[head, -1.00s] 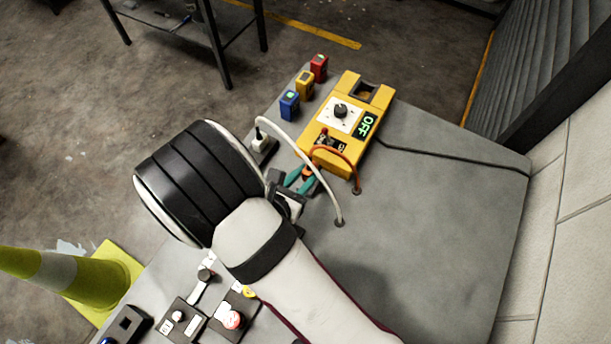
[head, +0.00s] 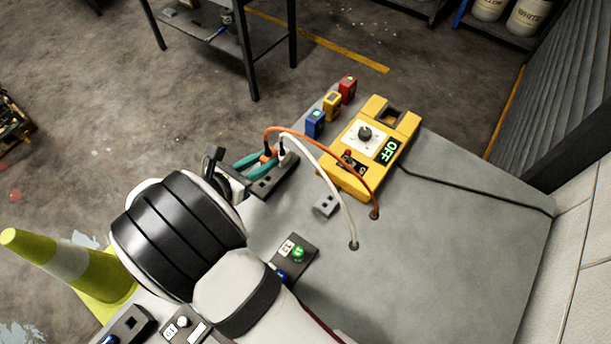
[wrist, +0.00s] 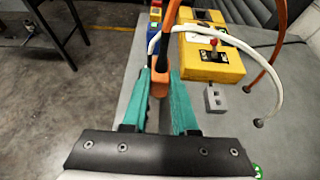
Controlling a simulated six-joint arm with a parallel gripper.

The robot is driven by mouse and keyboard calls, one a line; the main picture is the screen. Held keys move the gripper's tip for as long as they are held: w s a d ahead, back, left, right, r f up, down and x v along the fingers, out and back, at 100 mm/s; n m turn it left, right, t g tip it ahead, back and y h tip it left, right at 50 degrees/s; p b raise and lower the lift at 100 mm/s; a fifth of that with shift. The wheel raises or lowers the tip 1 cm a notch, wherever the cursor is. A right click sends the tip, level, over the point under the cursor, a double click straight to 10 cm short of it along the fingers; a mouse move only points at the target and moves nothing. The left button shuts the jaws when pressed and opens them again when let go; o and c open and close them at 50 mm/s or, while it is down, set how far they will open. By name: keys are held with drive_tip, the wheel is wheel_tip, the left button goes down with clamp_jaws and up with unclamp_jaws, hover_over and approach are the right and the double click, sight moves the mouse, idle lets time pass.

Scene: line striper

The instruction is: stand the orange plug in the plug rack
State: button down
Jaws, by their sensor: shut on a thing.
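The orange plug (head: 268,155) is between the teal fingers of my gripper (head: 258,160), its orange cord arching over to the table. In the wrist view the orange plug (wrist: 160,82) sits upright between the fingertips. My gripper is shut on it. The dark plug rack (head: 264,186) lies just below and beside the fingers, near the table's left edge. A white plug (head: 286,158) stands in the rack, right beside the orange plug. Whether the orange plug's lower end touches the rack or is above it, I cannot tell; the fingers hide it.
A small grey socket block (head: 325,205) is empty on the table. The yellow machine (head: 345,178) shows OFF; blue (head: 315,124), yellow and red blocks stand behind. The white cord (head: 330,195) arches across near my gripper. A green-button box (head: 297,252) is in front. The table's right side is clear.

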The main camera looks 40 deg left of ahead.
drive_tip(key=a, duration=0.1)
hover_over(260, 187)
drive_tip(key=shift+f, duration=2.65)
drive_tip(key=shift+f, duration=1.35)
drive_tip(key=c, duration=0.6)
unclamp_jaws()
drive_tip(key=shift+o, duration=0.2)
drive_tip(key=shift+o, duration=1.4)
